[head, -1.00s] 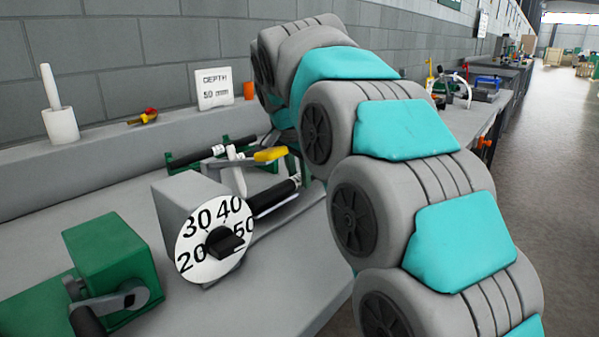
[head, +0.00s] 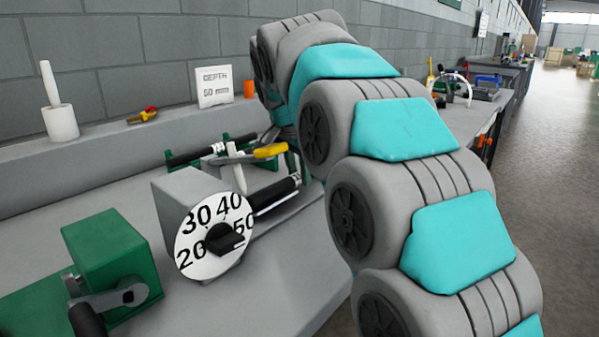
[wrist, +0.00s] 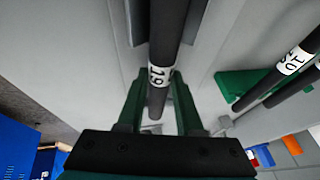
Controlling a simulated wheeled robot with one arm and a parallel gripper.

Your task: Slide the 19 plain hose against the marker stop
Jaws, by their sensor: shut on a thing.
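The 19 plain hose is a black tube (wrist: 166,35) with a white band reading 19 in the wrist view. My gripper (wrist: 159,92) has its two green fingers on either side of it, close to the band, and is shut on it. In the head view a black hose with a pale band (head: 272,195) runs behind the dial box, and my arm hides my gripper. A white upright piece (head: 238,178) with a yellow part (head: 271,151) stands behind it; I cannot tell whether this is the marker stop, or whether the hose touches it.
A grey box with a numbered dial (head: 200,262) and a green crank unit (head: 112,255) stand on the bench. A depth sign (head: 214,86) stands on the back ledge.

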